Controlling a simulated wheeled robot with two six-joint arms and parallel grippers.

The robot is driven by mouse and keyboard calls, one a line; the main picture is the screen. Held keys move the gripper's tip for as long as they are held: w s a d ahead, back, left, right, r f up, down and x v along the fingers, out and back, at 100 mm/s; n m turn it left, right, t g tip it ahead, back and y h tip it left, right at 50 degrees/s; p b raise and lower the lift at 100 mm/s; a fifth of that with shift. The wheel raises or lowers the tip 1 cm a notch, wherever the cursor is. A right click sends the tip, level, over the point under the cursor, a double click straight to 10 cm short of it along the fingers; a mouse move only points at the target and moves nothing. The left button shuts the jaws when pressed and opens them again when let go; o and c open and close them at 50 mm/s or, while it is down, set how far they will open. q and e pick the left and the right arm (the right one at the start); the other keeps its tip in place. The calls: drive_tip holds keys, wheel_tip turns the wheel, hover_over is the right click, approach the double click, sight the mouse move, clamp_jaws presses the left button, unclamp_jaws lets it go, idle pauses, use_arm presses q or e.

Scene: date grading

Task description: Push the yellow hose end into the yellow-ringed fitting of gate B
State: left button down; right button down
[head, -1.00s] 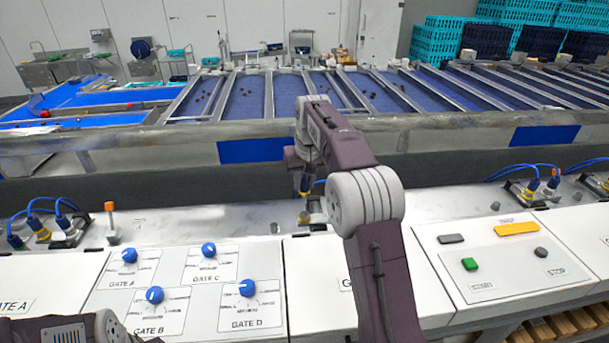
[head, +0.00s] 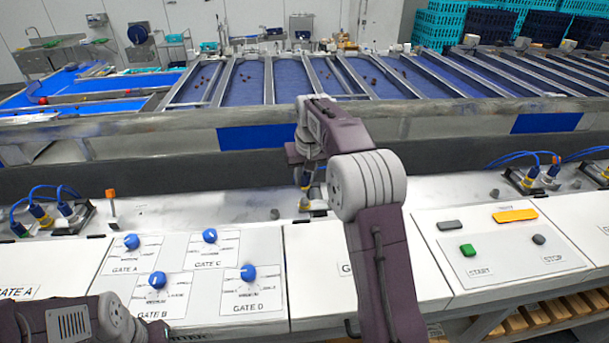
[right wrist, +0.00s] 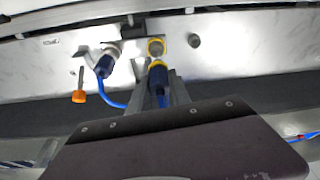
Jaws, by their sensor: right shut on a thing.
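My right gripper (right wrist: 161,90) is shut on the yellow hose end (right wrist: 158,78), a dark blue plug with a yellow band and a blue hose trailing behind it. In the right wrist view the plug points at the yellow-ringed fitting (right wrist: 155,46). The two line up closely; I cannot tell whether they touch. In the head view my right gripper (head: 307,180) hangs over the white bench at the centre, and the plug is too small to make out clearly. My left arm shows at the lower left of the head view, its gripper out of frame.
A second blue hose plug (right wrist: 105,64) sits left of the fitting, with an orange-handled lever (right wrist: 79,97) beside it. A grey knob (right wrist: 194,41) is to the right. Blue gate dials (head: 157,280) and a green button (head: 468,250) are on the front panels.

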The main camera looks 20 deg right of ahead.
sight(305, 187)
drive_tip(key=shift+f, duration=0.15)
drive_tip(key=shift+f+b, duration=0.75)
drive_tip(key=shift+f, duration=0.25)
drive_tip(key=shift+f, duration=0.15)
idle(0.7)
drive_tip(key=shift+f+b, duration=0.55)
drive_tip(key=shift+f, duration=0.75)
idle(0.9)
drive_tip(key=c, duration=2)
unclamp_jaws()
drive_tip(key=o, duration=0.9)
